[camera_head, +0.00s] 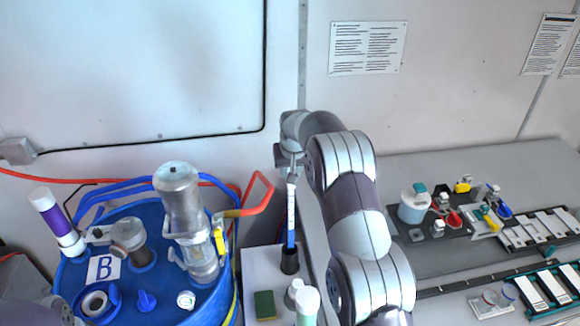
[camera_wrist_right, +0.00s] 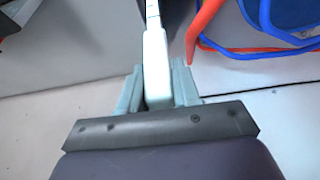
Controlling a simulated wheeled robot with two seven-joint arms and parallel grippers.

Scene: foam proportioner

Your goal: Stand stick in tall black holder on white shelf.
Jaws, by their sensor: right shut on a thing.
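The stick (camera_head: 291,212), white on top with a blue lower part, hangs nearly upright. Its lower end meets the mouth of the black holder (camera_head: 289,263); I cannot tell how far inside it is. The holder stands on the white shelf (camera_head: 258,281). My right gripper (camera_head: 290,166) is at the stick's top end, well above the holder. In the right wrist view the stick (camera_wrist_right: 154,45) lies between the two pale fingers of this gripper (camera_wrist_right: 157,85), which is shut on it. The holder is not visible there. My left gripper is out of view.
A blue drum (camera_head: 140,290) with a clear cylinder (camera_head: 182,210) and an orange-red handle (camera_head: 257,195) stands left. A cluttered grey bench (camera_head: 440,180) is right.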

